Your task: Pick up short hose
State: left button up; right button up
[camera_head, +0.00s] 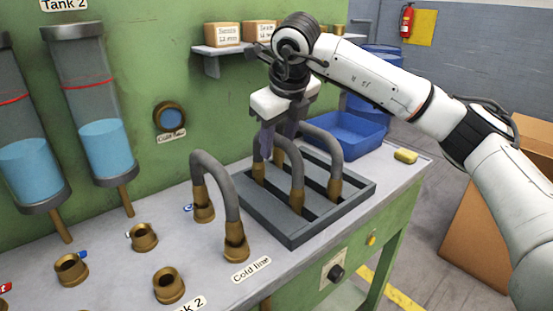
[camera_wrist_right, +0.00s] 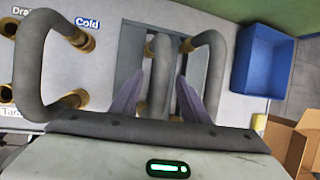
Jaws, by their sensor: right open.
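A grey slotted tray (camera_head: 325,214) on the bench holds two bent grey hoses with brass ends, both upright. The nearer-left tray hose (camera_head: 296,165) arches below my right gripper (camera_head: 277,140); the other tray hose (camera_head: 329,143) stands to its right. I cannot tell for certain which is the short hose. My right gripper is open, pointing down. In the right wrist view, one tray hose (camera_wrist_right: 156,90) shows between its fingers, with no clear contact, and the other (camera_wrist_right: 211,62) shows to the right. My left gripper is not in view.
A third hose (camera_head: 223,168) joins two brass fittings by the "Cold line" label, left of the tray. Bare brass fittings (camera_head: 169,285) stand at the front left. A blue bin (camera_head: 345,137) and yellow sponge (camera_head: 405,156) are right of the tray. A shelf (camera_head: 225,50) juts from the wall.

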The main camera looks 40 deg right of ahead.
grip_shut()
dwell(0.4)
